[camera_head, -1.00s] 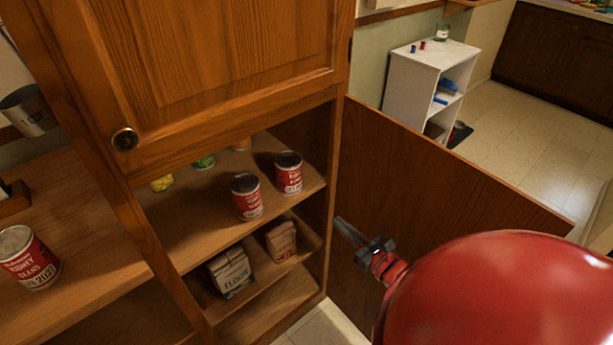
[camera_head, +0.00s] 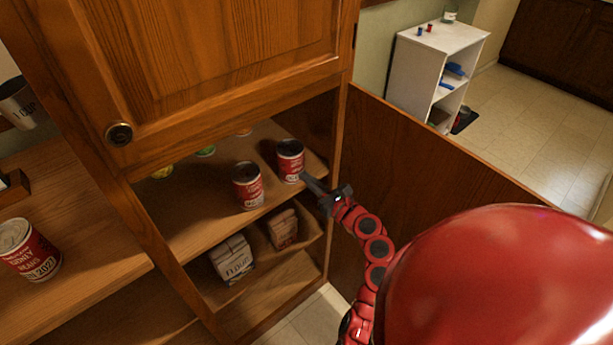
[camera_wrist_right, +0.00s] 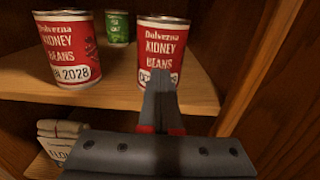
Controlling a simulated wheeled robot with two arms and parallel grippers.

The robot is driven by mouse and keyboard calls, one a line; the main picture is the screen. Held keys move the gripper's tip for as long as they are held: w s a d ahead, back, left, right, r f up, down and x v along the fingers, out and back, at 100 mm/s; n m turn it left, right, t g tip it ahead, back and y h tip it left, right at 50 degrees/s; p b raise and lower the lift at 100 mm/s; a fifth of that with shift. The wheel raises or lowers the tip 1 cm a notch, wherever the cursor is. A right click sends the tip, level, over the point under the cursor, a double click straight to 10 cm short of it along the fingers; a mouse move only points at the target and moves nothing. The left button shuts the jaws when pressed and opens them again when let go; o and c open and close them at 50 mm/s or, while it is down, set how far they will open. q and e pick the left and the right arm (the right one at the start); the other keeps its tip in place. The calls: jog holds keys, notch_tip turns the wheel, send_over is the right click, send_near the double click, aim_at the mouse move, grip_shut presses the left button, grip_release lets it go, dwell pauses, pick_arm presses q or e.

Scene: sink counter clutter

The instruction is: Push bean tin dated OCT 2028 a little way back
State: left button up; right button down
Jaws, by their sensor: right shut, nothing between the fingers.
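Two red kidney bean tins stand upright near the front of the cabinet's upper open shelf. The right tin (camera_head: 290,160) is also in the right wrist view (camera_wrist_right: 160,42); its date band starts with what looks like an O, and the rest is hidden behind my fingers. The left tin (camera_head: 248,186) shows a date ending in 2028 in the wrist view (camera_wrist_right: 70,50); its month is not fully readable. My right gripper (camera_head: 309,182) is shut and empty, its fingertips (camera_wrist_right: 162,82) close in front of the right tin's lower label. I cannot tell whether they touch. My left gripper is not in view.
A green tin (camera_wrist_right: 118,27) stands farther back on the shelf (camera_head: 195,220). Flour bags (camera_head: 232,260) sit below. The open cabinet door (camera_head: 420,165) is right of my arm.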

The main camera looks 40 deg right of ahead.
aim_at(289, 163)
jog(key=shift+w, duration=0.45)
jog(key=shift+w+r+p, duration=0.2)
jog(key=shift+w+p, duration=0.1)
jog(key=w, duration=0.2)
jog(key=w+p, duration=0.1)
jog(key=w, duration=0.3)
jog(key=shift+w+a+f+p, duration=0.15)
jog(key=shift+w+a+p, duration=0.15)
jog(key=shift+w+p, duration=0.1)
jog(key=shift+s+a, duration=0.1)
